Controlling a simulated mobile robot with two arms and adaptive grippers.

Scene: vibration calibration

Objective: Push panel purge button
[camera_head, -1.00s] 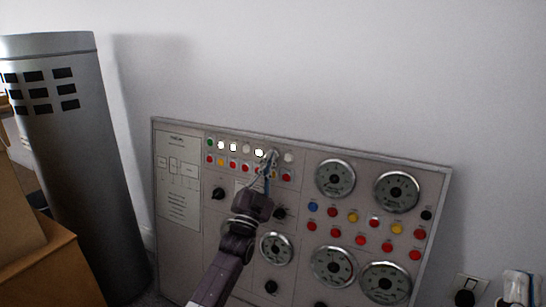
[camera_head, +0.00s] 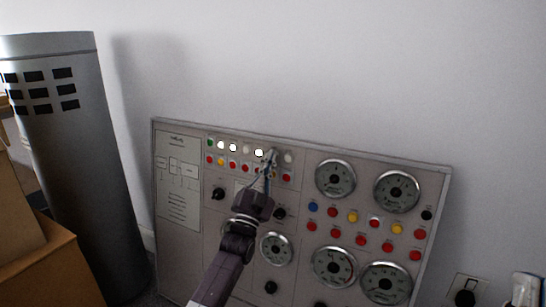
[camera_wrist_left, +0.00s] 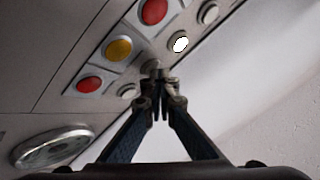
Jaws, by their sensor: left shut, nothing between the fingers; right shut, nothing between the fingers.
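The grey control panel (camera_head: 310,210) leans against the wall. Its upper left part has a row of round white and grey buttons with one green, above a row of mostly red ones. My left gripper (camera_head: 270,157) is shut and empty, with its tips at the top row, just right of a lit white button (camera_head: 258,153). In the left wrist view, the shut fingertips (camera_wrist_left: 160,88) are at a grey button (camera_wrist_left: 150,67), between the lit white button (camera_wrist_left: 180,42) and another grey button (camera_wrist_left: 127,91). Contact cannot be told. Button labels are unreadable.
Several round gauges (camera_head: 335,179) and more coloured buttons fill the panel's right side. A tall grey cylinder (camera_head: 75,170) and cardboard boxes (camera_head: 48,270) stand at the left. A wall socket (camera_head: 466,291) is at the lower right. The wall above the panel is clear.

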